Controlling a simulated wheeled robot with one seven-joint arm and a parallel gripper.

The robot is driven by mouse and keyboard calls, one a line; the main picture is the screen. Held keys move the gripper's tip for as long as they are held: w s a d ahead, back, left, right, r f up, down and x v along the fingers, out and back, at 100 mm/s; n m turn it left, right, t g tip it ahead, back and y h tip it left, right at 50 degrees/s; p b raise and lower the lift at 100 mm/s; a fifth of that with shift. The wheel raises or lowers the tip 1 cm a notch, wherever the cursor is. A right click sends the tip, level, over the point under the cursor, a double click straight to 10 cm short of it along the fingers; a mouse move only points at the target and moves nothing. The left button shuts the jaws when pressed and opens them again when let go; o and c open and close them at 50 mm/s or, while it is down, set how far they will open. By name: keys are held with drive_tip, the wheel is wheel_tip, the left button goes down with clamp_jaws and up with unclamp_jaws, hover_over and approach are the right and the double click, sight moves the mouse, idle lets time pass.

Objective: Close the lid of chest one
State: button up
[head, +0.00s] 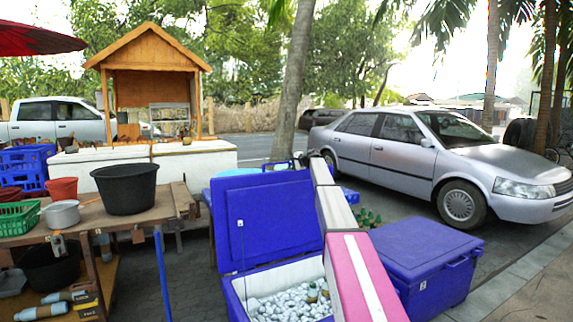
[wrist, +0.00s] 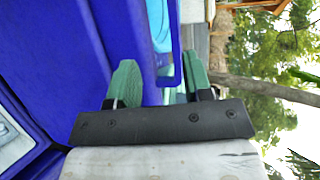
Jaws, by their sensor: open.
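An open blue chest (head: 240,294) stands in front of me in the head view, with white lumps like ice inside. Its blue lid (head: 268,222) stands upright on the far side. In the wrist view the lid (wrist: 60,50) fills much of the left, and a bit of the chest's white interior (wrist: 12,140) shows at the left edge. My gripper (wrist: 158,75) has two green fingers spread apart, with blue surfaces close beyond and between them. I cannot tell whether a finger touches the lid. In the head view my arm reaches past the lid's right side, and the fingers are not clear.
A second blue chest (head: 425,262), closed, stands to the right of my arm. A wooden table (head: 100,215) with a black bucket (head: 127,187) is at the left. A tree trunk (head: 292,85) and a silver car (head: 430,165) stand behind. Pavement at the right is clear.

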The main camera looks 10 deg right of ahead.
sight(278, 163)
drive_tip(key=x, duration=0.3)
drive_tip(key=w+r+x, duration=0.1)
drive_tip(key=x, duration=0.3)
drive_tip(key=d+x, duration=0.1)
drive_tip(key=x, duration=0.2)
drive_tip(key=shift+w+a+r, duration=0.2)
drive_tip(key=shift+w+a, duration=0.05)
drive_tip(key=shift+w, duration=0.3)
drive_tip(key=shift+s, duration=0.1)
clamp_jaws()
